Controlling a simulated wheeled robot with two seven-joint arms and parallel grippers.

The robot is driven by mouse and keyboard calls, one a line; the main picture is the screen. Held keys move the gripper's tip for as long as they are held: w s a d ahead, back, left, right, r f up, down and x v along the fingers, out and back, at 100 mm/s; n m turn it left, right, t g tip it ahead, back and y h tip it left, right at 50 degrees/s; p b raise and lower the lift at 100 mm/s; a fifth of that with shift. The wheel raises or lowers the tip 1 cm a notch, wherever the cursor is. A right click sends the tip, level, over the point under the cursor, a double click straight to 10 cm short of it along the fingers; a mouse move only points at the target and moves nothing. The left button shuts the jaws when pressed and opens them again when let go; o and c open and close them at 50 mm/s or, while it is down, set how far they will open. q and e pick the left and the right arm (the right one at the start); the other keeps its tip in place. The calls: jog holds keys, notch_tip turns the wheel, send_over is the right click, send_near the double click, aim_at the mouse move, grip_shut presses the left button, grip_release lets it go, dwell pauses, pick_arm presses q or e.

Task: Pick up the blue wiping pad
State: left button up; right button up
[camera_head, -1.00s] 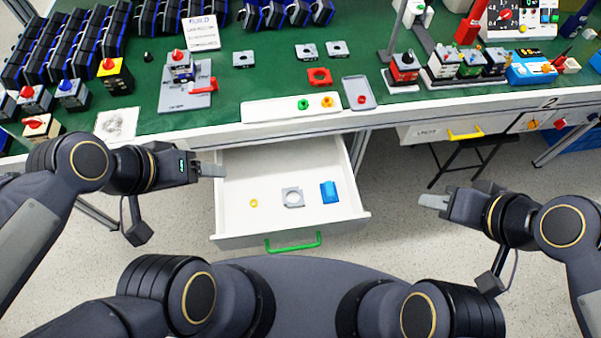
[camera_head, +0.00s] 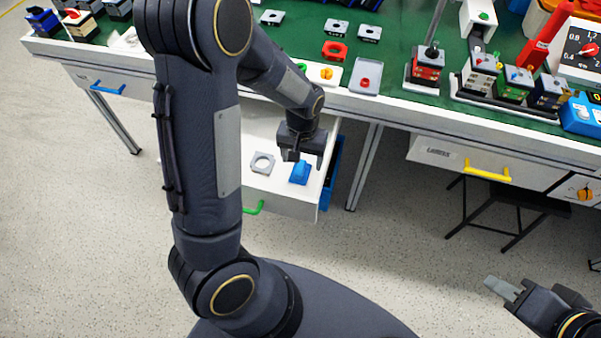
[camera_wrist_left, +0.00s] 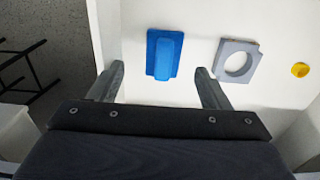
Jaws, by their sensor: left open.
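The blue wiping pad (camera_head: 300,173) lies in the open white drawer (camera_head: 283,205), near its right side. It has a raised blue grip on a flat base, and it also shows in the left wrist view (camera_wrist_left: 164,54). My left gripper (camera_head: 304,159) is over the drawer, pointing down, just above the pad. In the left wrist view its two fingers (camera_wrist_left: 160,85) are open and empty, with the pad ahead, between their lines and not touched. My right gripper (camera_head: 503,288) is at the lower right, away from the drawer; whether its fingers are apart is unclear.
A grey square plate with a round hole (camera_head: 262,163) lies left of the pad. A small yellow ring (camera_wrist_left: 300,69) lies farther along the drawer. The drawer's walls stand close around the gripper. The green workbench (camera_head: 395,55) holds several switches and parts above.

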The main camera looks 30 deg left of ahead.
aim_at(299, 169)
pick_arm(q)
jog(key=f, duration=0.2)
jog(key=f+b, duration=0.1)
jog(key=f, duration=0.1)
jog(key=shift+s+a, duration=0.25)
jog(key=shift+f, duration=0.6)
jog(key=shift+c, duration=0.3)
jog(key=c, duration=1)
